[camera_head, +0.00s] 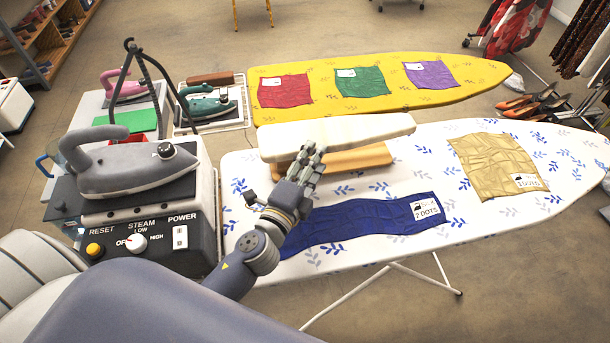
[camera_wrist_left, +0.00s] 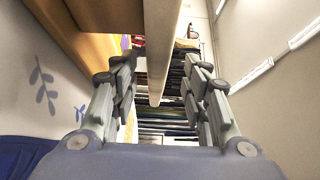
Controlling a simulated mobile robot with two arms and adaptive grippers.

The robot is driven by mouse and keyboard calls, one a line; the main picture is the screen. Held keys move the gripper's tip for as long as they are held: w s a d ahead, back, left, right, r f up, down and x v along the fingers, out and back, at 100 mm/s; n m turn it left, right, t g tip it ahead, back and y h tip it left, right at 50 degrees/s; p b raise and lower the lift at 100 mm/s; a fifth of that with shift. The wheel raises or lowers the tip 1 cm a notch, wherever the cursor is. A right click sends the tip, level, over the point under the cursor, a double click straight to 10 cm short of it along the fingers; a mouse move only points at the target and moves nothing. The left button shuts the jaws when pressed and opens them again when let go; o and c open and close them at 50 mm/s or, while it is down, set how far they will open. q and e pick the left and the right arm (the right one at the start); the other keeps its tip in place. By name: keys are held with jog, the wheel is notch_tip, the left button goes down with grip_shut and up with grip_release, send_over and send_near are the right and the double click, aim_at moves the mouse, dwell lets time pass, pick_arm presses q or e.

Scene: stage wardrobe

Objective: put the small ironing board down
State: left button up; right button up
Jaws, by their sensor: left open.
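The small ironing board (camera_head: 340,134) has a cream padded top over a wooden base. It is above the white leaf-print ironing board (camera_head: 400,240), and its base appears to rest on that cover. My left gripper (camera_head: 307,162) is at its near edge. In the left wrist view the fingers of my left gripper (camera_wrist_left: 160,95) are spread, with the edge of the small ironing board (camera_wrist_left: 158,50) between them and gaps on both sides. The underside of the base is hidden. My right gripper is not in view.
A blue cloth (camera_head: 365,220) and a gold cloth (camera_head: 497,165) lie on the white board. A grey iron (camera_head: 135,168) on its steam station stands at the left. A yellow ironing board (camera_head: 480,72) with red, green and purple cloths is behind. Bare white cover shows at the right.

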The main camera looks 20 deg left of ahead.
pick_arm(q)
jog(key=s, duration=0.3)
jog(key=shift+s+a+b, duration=0.1)
jog(key=shift+s+b, duration=0.05)
jog(key=shift+b, duration=0.25)
jog(key=shift+s, duration=0.35)
